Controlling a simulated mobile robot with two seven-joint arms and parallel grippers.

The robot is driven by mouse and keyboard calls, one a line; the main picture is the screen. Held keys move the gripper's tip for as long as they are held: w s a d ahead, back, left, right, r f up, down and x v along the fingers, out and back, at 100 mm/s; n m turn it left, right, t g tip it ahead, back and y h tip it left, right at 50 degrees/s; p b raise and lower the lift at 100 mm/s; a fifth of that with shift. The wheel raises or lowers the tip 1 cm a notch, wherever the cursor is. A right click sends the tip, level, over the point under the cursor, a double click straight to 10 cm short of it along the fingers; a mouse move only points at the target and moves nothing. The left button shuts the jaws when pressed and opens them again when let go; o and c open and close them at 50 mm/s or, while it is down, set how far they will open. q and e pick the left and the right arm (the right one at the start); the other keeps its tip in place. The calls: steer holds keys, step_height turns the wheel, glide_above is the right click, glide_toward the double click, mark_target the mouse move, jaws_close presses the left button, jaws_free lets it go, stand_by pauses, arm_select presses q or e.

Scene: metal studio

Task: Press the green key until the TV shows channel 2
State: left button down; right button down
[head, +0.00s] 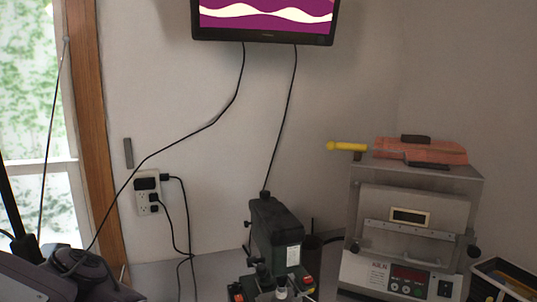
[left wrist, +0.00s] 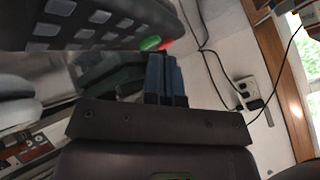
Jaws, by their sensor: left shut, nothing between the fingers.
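The TV (head: 265,20) is on the wall at the top of the head view, cut off by the frame. Its visible screen part shows white waves on purple; no channel number can be seen. In the left wrist view a dark remote (left wrist: 85,38) with several grey keys fills the upper left. Its green key (left wrist: 150,43) is at the right end, beside a red key (left wrist: 165,45). My left gripper (left wrist: 162,57) is shut and empty, its blue fingertips close to the green key. Whether they touch it, I cannot tell. My right gripper is not in view.
A dark green machine (head: 275,240) stands at the lower middle of the head view. Cables hang from the TV near a wall socket (head: 147,192). A window is at the left.

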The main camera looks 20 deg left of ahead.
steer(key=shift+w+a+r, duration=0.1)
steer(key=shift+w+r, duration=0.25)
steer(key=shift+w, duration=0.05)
arm_select(q)
steer(key=shift+f, duration=0.15)
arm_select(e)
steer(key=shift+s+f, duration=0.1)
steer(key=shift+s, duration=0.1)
arm_select(q)
steer(key=shift+r+p, duration=0.6)
steer(key=shift+p, duration=0.35)
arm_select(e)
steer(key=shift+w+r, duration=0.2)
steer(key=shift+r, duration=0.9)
